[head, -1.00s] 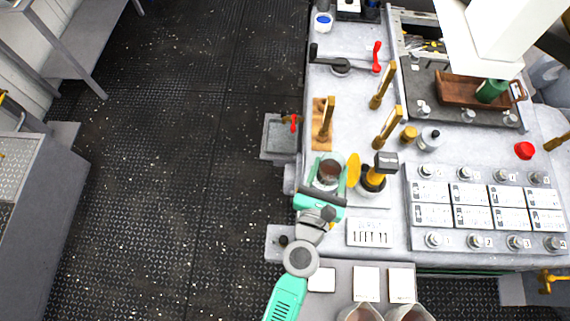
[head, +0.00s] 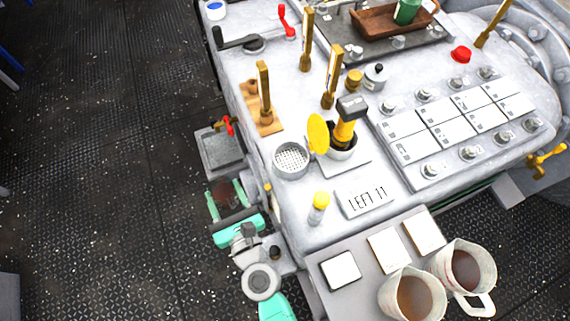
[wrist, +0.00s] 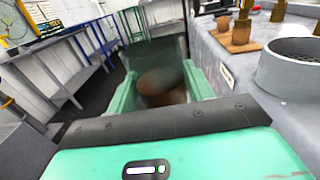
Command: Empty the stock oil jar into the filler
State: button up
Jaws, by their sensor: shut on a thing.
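My gripper (head: 228,204) is shut on a clear jar (head: 222,190) with dark brown in it, held beyond the left edge of the bench. In the wrist view the see-through jar (wrist: 162,86) sits between the green fingers, with brown in its lower part; its exact fill is unclear. A round grey cup with a mesh strainer (head: 291,159) stands on the bench, right of the gripper and apart from it; its rim also shows in the wrist view (wrist: 288,70). Beside it is a round opening with a yellow lid (head: 318,134) swung up and a yellow-and-black thing (head: 346,122) standing in it.
A small yellow-capped bottle (head: 318,209) stands near the bench's front edge by a "LEFT 11" plate (head: 364,200). Two jugs (head: 412,296) of brown liquid stand at the lower right. Brass levers (head: 264,92) rise behind the strainer.

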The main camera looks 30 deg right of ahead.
aim_at(229, 201)
notch_tip(229, 201, down, 4)
jog(key=b, duration=0.3)
jog(key=shift+f, duration=0.15)
jog(key=shift+w, duration=0.1)
